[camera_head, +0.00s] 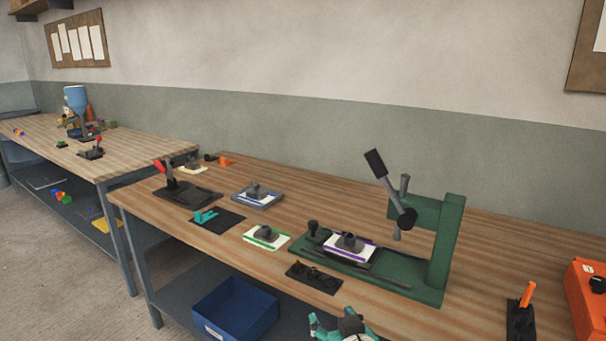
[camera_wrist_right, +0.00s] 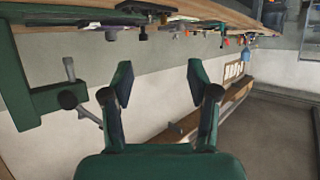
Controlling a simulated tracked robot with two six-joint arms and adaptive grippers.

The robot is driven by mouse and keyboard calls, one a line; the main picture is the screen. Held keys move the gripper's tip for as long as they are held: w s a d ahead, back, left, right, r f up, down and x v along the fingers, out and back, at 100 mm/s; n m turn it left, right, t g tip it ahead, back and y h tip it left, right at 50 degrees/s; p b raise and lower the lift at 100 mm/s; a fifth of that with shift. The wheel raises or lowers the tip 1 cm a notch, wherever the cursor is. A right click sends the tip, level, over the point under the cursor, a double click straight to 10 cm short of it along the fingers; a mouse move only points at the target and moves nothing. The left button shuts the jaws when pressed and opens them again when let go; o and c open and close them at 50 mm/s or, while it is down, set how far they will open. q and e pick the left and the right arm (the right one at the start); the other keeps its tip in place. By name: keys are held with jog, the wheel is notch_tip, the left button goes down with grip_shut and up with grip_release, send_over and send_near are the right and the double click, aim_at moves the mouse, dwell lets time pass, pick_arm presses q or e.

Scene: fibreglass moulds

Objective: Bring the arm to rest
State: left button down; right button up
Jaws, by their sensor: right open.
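My right gripper (camera_head: 340,324) shows at the bottom edge of the head view, teal and dark, in front of the near table edge and partly cut off by the frame. In the right wrist view its two fingers (camera_wrist_right: 158,85) are spread wide with nothing between them. The wrist picture is upside down, with the table and its objects along the top. The gripper is apart from everything on the table. My left gripper is in neither view.
A green lever press (camera_head: 448,250) stands on the wooden table (camera_head: 500,240), behind my right gripper. A black holder (camera_head: 314,278) lies near the front edge. A blue bin (camera_head: 235,308) sits on the lower shelf. An orange box (camera_head: 588,300) is at the right.

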jog(key=s+d+f+g+h+p, duration=0.1)
jog(key=d+f+g, duration=0.1)
jog(key=d+f, duration=0.35)
jog(key=s+d+f+m+g+h+p, duration=0.1)
jog(key=d+f, duration=0.1)
jog(key=f, duration=0.6)
jog(key=s+d+f+g+p, duration=0.1)
jog(key=d+f+g, duration=0.15)
jog(key=f, duration=0.35)
jog(key=s+a+f+m+g+y+p, duration=0.1)
jog(key=s+f+m+g, duration=0.1)
jog(key=s+f, duration=0.4)
jog(key=s+a+f+m+g+y+p, duration=0.1)
jog(key=s+f+g, duration=0.4)
jog(key=s, duration=0.9)
jog(key=shift+a+f+m+y, duration=0.4)
jog(key=shift+a+f+y, duration=0.1)
jog(key=shift+f, duration=0.4)
